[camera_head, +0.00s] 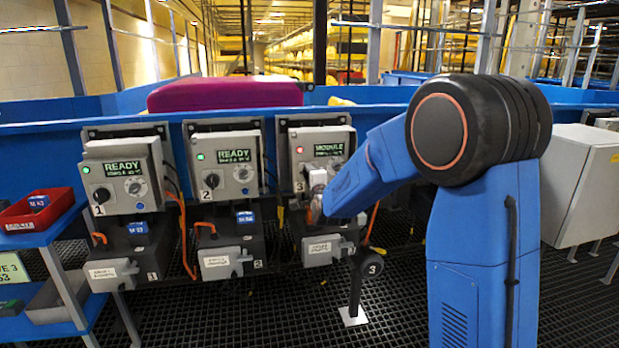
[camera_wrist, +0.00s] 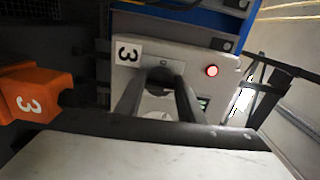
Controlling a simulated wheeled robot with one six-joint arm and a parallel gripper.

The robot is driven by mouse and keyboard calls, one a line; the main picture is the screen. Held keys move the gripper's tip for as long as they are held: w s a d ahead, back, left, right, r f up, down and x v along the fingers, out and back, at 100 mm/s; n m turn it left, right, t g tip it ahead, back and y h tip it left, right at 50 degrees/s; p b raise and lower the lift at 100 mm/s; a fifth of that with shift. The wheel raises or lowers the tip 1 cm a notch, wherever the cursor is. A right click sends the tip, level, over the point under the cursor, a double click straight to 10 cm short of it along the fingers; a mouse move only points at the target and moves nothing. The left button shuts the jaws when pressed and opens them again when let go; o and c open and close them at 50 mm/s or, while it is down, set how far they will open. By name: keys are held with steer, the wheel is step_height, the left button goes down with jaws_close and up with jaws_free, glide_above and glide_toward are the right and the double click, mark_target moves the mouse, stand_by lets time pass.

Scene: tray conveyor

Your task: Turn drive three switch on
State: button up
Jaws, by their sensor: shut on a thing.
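The drive three box (camera_head: 340,139) is the rightmost of three grey units on the blue conveyor side. Its red lamp (camera_head: 299,150) is lit and its display is partly readable. My gripper (camera_head: 314,190) is at the left part of its front and covers the switch in the head view. In the wrist view the box face carries a "3" label (camera_wrist: 128,53) and the lit red lamp (camera_wrist: 211,71). My gripper (camera_wrist: 160,80) has a finger on each side of the dark round switch (camera_wrist: 162,74) and is shut on it. The switch's exact angle is hard to tell.
Drive one (camera_head: 115,180) and drive two (camera_head: 228,170) show READY with green lamps. An orange connector marked 3 (camera_wrist: 32,95) lies beside the box in the wrist view. A red bin (camera_head: 38,212) stands at left, a grey cabinet (camera_head: 582,185) at right.

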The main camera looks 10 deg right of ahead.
steer(key=shift+f+m, duration=0.1)
steer(key=shift+m, duration=0.2)
steer(key=o, duration=1)
steer(key=shift+o, duration=0.2)
steer(key=shift+s, duration=0.15)
steer(key=s, duration=1.7)
steer(key=shift+s, duration=0.15)
